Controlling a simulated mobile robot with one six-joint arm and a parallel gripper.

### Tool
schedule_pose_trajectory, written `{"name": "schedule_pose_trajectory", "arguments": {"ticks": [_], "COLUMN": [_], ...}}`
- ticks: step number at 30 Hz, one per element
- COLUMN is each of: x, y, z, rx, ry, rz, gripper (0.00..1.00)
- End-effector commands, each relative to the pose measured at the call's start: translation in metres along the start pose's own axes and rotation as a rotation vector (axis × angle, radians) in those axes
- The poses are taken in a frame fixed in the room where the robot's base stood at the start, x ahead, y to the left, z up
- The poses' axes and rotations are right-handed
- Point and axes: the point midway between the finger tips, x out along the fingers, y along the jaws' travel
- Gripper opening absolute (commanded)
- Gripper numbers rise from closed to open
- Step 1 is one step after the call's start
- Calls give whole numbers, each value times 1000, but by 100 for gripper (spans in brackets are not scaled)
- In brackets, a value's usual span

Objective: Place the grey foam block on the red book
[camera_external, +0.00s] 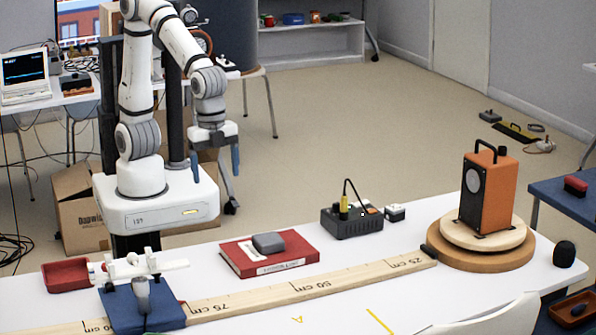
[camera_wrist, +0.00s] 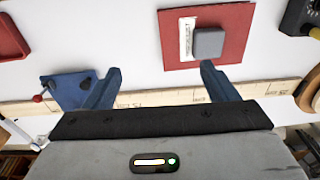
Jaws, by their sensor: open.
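The grey foam block (camera_external: 268,242) lies on top of the red book (camera_external: 236,262), near the middle of its cover. The book lies flat on the white table. In the wrist view the grey block (camera_wrist: 208,43) also rests on the red book (camera_wrist: 232,20), beside a white label. My gripper (camera_external: 215,165) is raised above the table, behind and to the left of the book, and apart from the block. In the wrist view its two blue fingers (camera_wrist: 160,78) are spread wide with nothing between them.
A wooden ruler (camera_external: 330,284) runs along the table in front of the book. A dark box with a cable (camera_external: 352,226) stands right of the book. An orange speaker (camera_external: 490,190) stands on a round wooden turntable (camera_external: 480,257). A red tray (camera_external: 66,274) and blue stand (camera_external: 130,312) are at left.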

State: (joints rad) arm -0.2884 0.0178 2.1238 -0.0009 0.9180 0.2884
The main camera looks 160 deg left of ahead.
Motion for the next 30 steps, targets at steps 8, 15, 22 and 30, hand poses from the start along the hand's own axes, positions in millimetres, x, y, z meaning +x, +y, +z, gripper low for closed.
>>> {"name": "schedule_pose_trajectory", "arguments": {"ticks": [8,15,22,30], "x": [-30,-29,-28,-45], "y": [87,110,112,112], "z": [88,128,131,130], "rx": [6,-1,-4,-5], "ry": [96,130,131,135], "rz": [8,22,23,24], "gripper": [80,80,80,80]}}
